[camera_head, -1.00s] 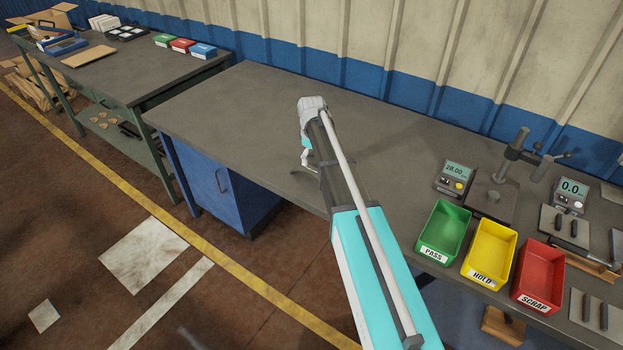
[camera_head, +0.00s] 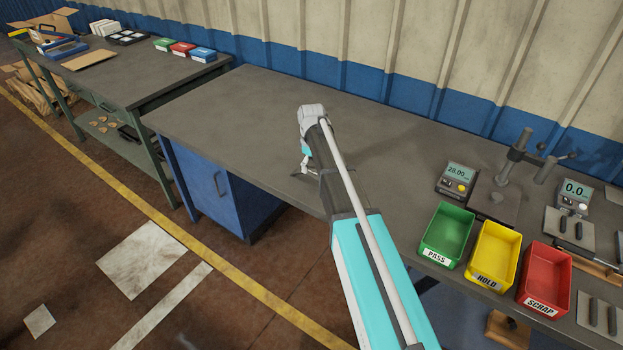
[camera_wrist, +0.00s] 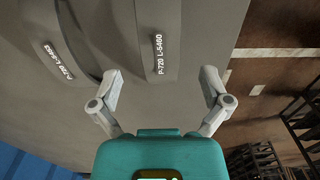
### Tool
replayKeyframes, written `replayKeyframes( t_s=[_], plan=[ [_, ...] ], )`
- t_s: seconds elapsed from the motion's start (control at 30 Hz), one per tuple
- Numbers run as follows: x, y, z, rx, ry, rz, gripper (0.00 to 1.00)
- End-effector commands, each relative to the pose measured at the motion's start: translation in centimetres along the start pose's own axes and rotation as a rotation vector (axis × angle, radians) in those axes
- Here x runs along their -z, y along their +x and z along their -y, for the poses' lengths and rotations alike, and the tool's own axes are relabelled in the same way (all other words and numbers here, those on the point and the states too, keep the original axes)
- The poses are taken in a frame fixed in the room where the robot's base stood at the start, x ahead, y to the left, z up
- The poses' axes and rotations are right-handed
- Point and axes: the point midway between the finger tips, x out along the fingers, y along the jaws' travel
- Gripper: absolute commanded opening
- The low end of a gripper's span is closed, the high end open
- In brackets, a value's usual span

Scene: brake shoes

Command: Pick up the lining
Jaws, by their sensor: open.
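In the wrist view, a dark grey curved lining (camera_wrist: 150,22) with the white marking "P-720 L-5460" lies ahead of my gripper (camera_wrist: 160,92). My gripper is open, its two fingers spread wide with nothing between the tips. A second grey piece (camera_wrist: 66,38), with a similar marking that I read less surely, lies to the left. In the head view my arm hides most of the linings; only a thin dark edge shows beside it on the bench. My gripper is mostly hidden there behind the arm.
On the bench (camera_head: 240,110) stand a green PASS bin (camera_head: 447,235), a yellow HOLD bin (camera_head: 494,254) and a red SCRAP bin (camera_head: 545,279) at right. A gauge display (camera_head: 456,180) reads 28.00. The bench's left part is clear. In the wrist view, brown floor shows beyond the bench edge.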

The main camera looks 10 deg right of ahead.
Motion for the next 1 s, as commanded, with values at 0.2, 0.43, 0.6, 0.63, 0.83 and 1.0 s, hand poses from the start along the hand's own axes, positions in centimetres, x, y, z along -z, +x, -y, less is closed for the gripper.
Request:
replayKeyframes(
  t_s=[0.2,0.43,0.6,0.63,0.83,1.0],
  plan=[
    [0.0,2.1,0.1,0.000,0.000,0.000,0.97],
    [0.0,3.5,0.1,0.000,0.000,0.000,0.97],
    [0.0,3.9,0.1,0.000,0.000,0.000,0.97],
    [0.0,3.9,0.1,0.000,0.000,0.000,0.97],
    [0.0,3.8,0.1,0.000,0.000,0.000,0.97],
    [0.0,3.8,0.1,0.000,0.000,0.000,0.97]
  ],
)
